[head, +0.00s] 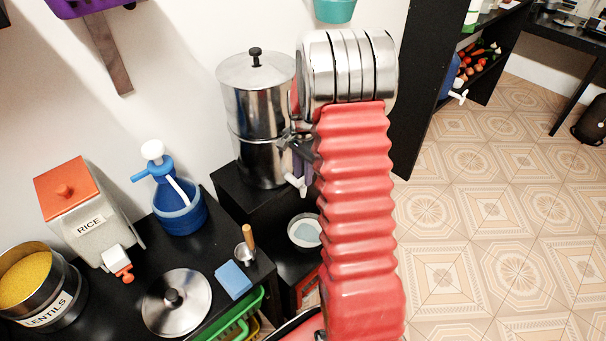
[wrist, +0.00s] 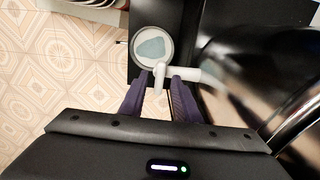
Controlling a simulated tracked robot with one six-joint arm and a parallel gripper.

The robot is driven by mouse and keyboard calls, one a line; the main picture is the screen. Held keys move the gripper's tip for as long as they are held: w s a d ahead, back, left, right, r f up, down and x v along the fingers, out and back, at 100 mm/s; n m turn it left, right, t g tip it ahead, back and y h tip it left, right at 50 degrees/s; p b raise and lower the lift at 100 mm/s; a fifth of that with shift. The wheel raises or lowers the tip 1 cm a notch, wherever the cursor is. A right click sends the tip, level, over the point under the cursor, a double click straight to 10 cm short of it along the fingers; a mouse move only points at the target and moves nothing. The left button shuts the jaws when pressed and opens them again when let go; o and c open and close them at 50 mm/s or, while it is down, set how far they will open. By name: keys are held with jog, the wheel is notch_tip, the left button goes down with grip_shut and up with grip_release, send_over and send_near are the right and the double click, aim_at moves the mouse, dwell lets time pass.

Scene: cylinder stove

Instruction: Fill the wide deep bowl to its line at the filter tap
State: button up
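The steel filter (head: 258,110) stands on a black stand against the wall. Its white tap (head: 296,184) points down at the lower right, and it also shows in the wrist view (wrist: 190,74). A round whitish bowl (head: 293,235) is on a low black surface below the tap. In the wrist view the bowl (wrist: 138,61) holds a blue-grey patch that looks like water; no fill line can be made out. My gripper (wrist: 161,79) is open, its purple fingers either side of the tap's lever, with gaps visible. In the head view my arm partly hides it.
The black counter at left holds a rice dispenser (head: 92,215), a lentils pot (head: 38,290), a blue pump jug (head: 178,208), a steel lid (head: 177,303), a blue sponge (head: 233,280) and a wooden-handled utensil (head: 246,246). The tiled floor (head: 480,240) at right is clear.

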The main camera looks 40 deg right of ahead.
notch_tip(320, 180, up, 13)
dwell(0.5)
jog(key=shift+r, duration=0.1)
dwell(1.3)
jog(key=s+a+r+n+t, duration=0.2)
jog(key=s+a+r+n, duration=0.2)
jog(key=s+a, duration=0.3)
jog(key=s+a+r+n+t, duration=0.1)
jog(key=s+a+r+n, duration=0.2)
jog(key=s+a+n, duration=0.4)
jog(key=s+a+r+n+t, duration=0.2)
jog(key=s+a+r+n, duration=0.2)
jog(key=s+a, duration=0.5)
jog(key=shift+a+r+n+t, duration=0.35)
jog(key=shift+a+n, duration=0.45)
jog(key=shift+a, duration=0.45)
